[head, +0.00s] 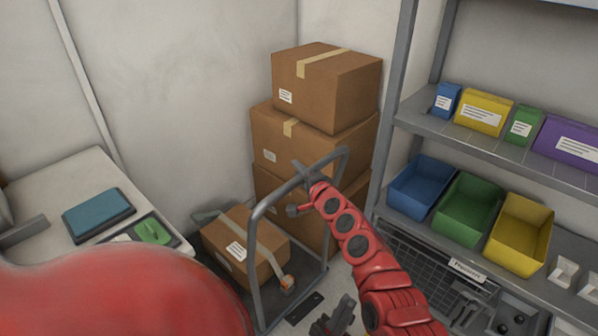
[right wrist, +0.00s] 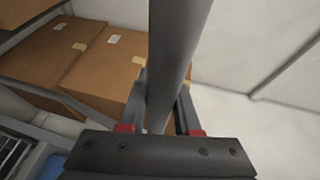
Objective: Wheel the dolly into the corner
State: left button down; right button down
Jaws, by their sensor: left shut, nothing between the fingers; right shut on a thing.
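The dolly (head: 252,270) has a grey tubular handle frame and stands upright in front of the stacked boxes. A taped cardboard box (head: 232,235) sits low behind the frame, seemingly on the dolly; its underside is hidden. My right gripper (head: 303,190) is shut on the top bar of the handle. In the right wrist view the fingers (right wrist: 164,108) close around the grey bar (right wrist: 178,50). My left gripper (head: 335,318) is shut and empty, low near the bottom edge, apart from the handle.
Stacked cardboard boxes (head: 325,85) stand against the wall behind the dolly. A grey shelf (head: 480,143) with coloured bins stands close on the right. A pale table (head: 75,180) with a blue-topped item (head: 98,212) is on the left. Little floor shows.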

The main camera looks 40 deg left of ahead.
jog(key=shift+r, duration=0.15)
jog(key=c, duration=1)
grip_release()
jog(key=o, duration=0.4)
jog(key=shift+a, duration=0.25)
jog(key=shift+d, duration=0.2)
